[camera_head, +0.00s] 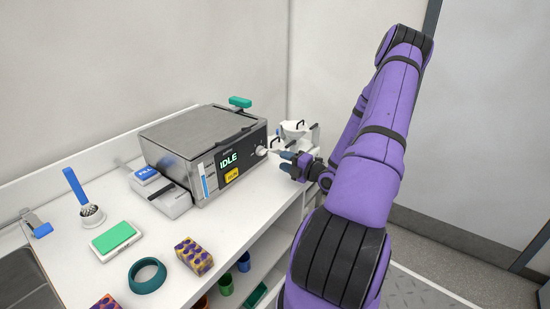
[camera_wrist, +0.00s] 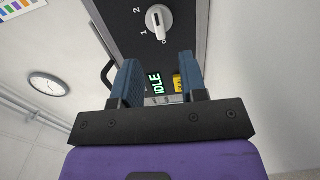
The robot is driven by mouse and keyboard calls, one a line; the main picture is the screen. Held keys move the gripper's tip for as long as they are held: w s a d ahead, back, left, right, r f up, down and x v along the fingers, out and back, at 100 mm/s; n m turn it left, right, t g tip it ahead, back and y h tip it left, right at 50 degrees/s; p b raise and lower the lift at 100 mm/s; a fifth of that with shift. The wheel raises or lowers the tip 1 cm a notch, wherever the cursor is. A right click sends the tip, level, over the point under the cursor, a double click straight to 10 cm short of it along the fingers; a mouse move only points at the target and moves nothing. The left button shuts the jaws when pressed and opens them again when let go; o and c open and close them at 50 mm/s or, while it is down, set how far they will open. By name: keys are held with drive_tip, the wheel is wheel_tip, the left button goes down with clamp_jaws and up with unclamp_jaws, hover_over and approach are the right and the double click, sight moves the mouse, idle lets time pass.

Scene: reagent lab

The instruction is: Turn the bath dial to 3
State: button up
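The bath (camera_head: 195,130) is a grey metal box with a lid and a dark front panel, on the white counter. Its white dial (camera_head: 260,151) is at the right end of the panel. In the wrist view the dial (camera_wrist: 159,20) lies beyond my fingertips, with marks 1 and 2 to its left. Its raised grip seems to point down the picture, near a small mark that looks like 0. My gripper (camera_head: 283,155) is in front of the panel beside the dial. In the wrist view its blue fingers (camera_wrist: 160,62) are apart with nothing between them.
White containers (camera_head: 294,130) stand right of the bath. A teal block (camera_head: 240,102) is behind it. A green-topped box (camera_head: 115,237), a teal ring (camera_head: 147,275) and a sponge (camera_head: 193,256) lie on the front counter.

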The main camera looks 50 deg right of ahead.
drive_tip(key=shift+s+d, duration=0.1)
drive_tip(key=shift+s, duration=1.2)
drive_tip(key=w+a+r+n+g+y, duration=0.2)
drive_tip(key=a+r+n+g+y, duration=0.1)
drive_tip(key=a+r+n+y, duration=0.35)
drive_tip(key=w+a+r+n+g+y, duration=0.3)
drive_tip(key=a+r+n+g, duration=0.15)
drive_tip(key=a+n, duration=0.45)
drive_tip(key=s+a+r+n+g, duration=0.4)
drive_tip(key=a+r+n+g, duration=0.4)
drive_tip(key=a+n, duration=0.55)
drive_tip(key=s+a+r+n+t+h, duration=0.1)
drive_tip(key=s+a+r+n+h, duration=0.2)
drive_tip(key=n, duration=0.9)
drive_tip(key=s+a+r+n+t+h, duration=0.2)
drive_tip(key=s+a+r+n+h, duration=0.2)
drive_tip(key=s+r+n+h, duration=0.3)
drive_tip(key=shift+s+r+n+h, duration=0.35)
drive_tip(key=shift+s+r+n, duration=2.35)
drive_tip(key=shift+s, duration=0.15)
drive_tip(key=shift+f, duration=0.1)
drive_tip(key=shift+c, duration=0.2)
